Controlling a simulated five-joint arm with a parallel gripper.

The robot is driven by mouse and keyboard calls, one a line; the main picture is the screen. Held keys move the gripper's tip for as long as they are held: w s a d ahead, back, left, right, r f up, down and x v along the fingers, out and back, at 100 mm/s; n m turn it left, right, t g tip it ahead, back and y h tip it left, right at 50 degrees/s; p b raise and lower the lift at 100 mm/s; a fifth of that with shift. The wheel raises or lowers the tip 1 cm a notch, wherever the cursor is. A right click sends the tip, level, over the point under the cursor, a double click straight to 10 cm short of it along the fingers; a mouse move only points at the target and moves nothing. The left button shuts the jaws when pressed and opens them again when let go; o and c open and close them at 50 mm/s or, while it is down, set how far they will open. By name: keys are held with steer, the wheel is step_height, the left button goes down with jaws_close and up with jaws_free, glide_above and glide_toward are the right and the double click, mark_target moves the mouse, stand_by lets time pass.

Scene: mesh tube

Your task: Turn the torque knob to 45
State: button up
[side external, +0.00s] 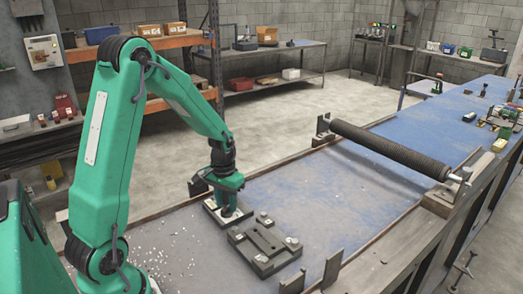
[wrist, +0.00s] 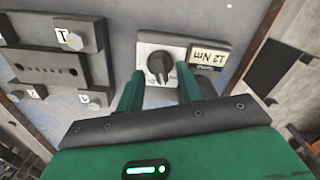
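The torque knob (wrist: 160,66) is a dark round dial with a raised grip on a pale panel. Its grip stands nearly upright in the wrist picture. A display (wrist: 208,58) to its right reads 12 Nm. My gripper (wrist: 160,76) is open, with one green finger on each side of the knob's lower part and a gap at both sides. I cannot tell whether the fingertips reach down to the knob's height. In the side view my gripper (side external: 229,211) points down over the grey knob box (side external: 212,213) and hides the knob.
A dark plate (side external: 264,243) with numbered bolts lies beside the knob box; it also shows left in the wrist view (wrist: 55,70). A long mesh roller (side external: 390,148) spans the blue bench (side external: 330,195) farther right. Bare bench lies between plate and roller.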

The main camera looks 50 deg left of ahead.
steer(key=shift+f, duration=0.45)
jaws_close()
steer(key=shift+m, duration=1.4)
